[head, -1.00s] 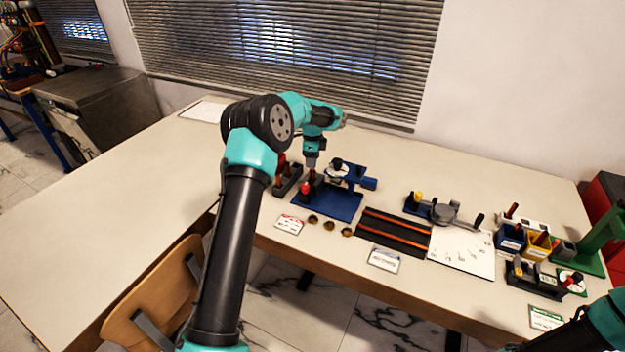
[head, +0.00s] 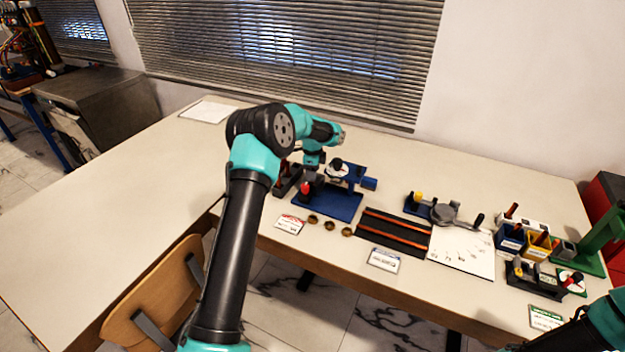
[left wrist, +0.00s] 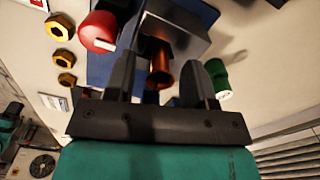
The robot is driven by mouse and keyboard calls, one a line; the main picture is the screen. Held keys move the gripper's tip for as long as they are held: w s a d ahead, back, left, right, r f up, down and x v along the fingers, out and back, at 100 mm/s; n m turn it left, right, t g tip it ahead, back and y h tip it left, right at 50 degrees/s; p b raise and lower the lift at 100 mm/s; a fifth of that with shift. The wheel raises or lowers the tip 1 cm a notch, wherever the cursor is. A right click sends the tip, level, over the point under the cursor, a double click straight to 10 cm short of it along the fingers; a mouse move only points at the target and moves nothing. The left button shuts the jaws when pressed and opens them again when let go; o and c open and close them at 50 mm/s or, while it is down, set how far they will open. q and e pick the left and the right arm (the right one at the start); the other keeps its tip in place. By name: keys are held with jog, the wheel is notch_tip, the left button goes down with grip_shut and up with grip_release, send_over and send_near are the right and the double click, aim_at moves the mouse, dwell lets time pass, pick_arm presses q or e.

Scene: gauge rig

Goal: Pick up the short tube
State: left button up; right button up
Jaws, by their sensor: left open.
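A copper-coloured tube (left wrist: 160,66), which looks like the short tube, shows between my left gripper's fingers in the left wrist view, against a grey block (left wrist: 184,40). My left gripper (left wrist: 168,82) is open, with a finger on either side of the tube. I cannot tell whether either finger touches it. In the head view my left gripper (head: 314,179) is low at the left side of the blue fixture (head: 335,207), and the tube cannot be made out there. Only part of my right arm shows at the lower right; its gripper is out of frame.
A red knob (left wrist: 98,31) and a green cylinder (left wrist: 219,80) are close to the fingers. Brass nuts (head: 329,226) lie in front of the fixture. A dark rack (head: 287,180) stands left of it.

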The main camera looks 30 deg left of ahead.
pick_arm(q)
jog(key=shift+c, duration=0.3)
jog(key=c, duration=0.8)
jog(key=shift+r, duration=0.2)
notch_tip(320, 180, up, 10)
jog(key=shift+f, duration=0.15)
dwell(0.5)
